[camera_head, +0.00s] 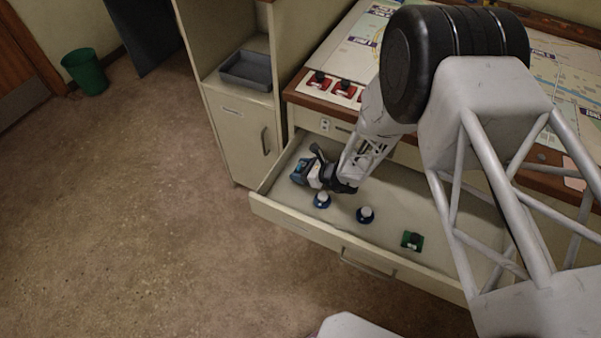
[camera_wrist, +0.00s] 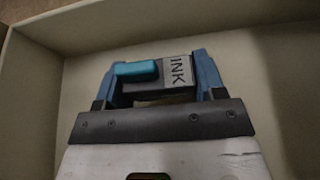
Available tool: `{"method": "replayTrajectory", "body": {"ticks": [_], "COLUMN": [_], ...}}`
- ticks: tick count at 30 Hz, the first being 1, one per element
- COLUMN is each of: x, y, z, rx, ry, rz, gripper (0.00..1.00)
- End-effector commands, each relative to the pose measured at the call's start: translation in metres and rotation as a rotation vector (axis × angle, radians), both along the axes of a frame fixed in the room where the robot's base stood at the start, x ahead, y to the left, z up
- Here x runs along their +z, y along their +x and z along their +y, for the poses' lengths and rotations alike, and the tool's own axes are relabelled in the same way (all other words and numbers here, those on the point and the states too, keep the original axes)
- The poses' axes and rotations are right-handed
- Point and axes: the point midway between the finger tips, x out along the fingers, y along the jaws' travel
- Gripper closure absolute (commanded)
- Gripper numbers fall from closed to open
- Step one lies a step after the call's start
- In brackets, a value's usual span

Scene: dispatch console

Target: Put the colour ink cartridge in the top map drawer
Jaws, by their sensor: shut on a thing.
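The ink cartridge (camera_wrist: 138,72) is dark with a teal-blue part and a grey label reading INK. My gripper (camera_wrist: 158,85) is shut on it, with a blue finger at each side in the wrist view. In the head view my gripper (camera_head: 311,172) is inside the open top drawer (camera_head: 290,222), at its left end. The cartridge there is small and partly hidden by the gripper. The wrist view shows the pale drawer floor and walls around it. I cannot tell whether the cartridge touches the floor.
Red pieces (camera_head: 343,88) stand on the map console (camera_head: 345,50). A grey tray (camera_head: 247,70) sits on the cabinet at left. The drawer's middle has free floor.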

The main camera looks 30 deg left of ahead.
Motion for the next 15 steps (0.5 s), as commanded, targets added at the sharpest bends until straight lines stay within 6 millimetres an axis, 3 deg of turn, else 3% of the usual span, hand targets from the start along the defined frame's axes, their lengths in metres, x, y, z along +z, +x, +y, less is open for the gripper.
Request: {"method": "replayTrajectory", "body": {"ticks": [5,15], "x": [-0.015,-0.017], "y": [0.000,0.000], "z": [0.000,0.000], "rx": [0.000,0.000], "ry": [0.000,0.000], "rz": [-0.001,-0.001], "gripper": [0.60,0.60]}}
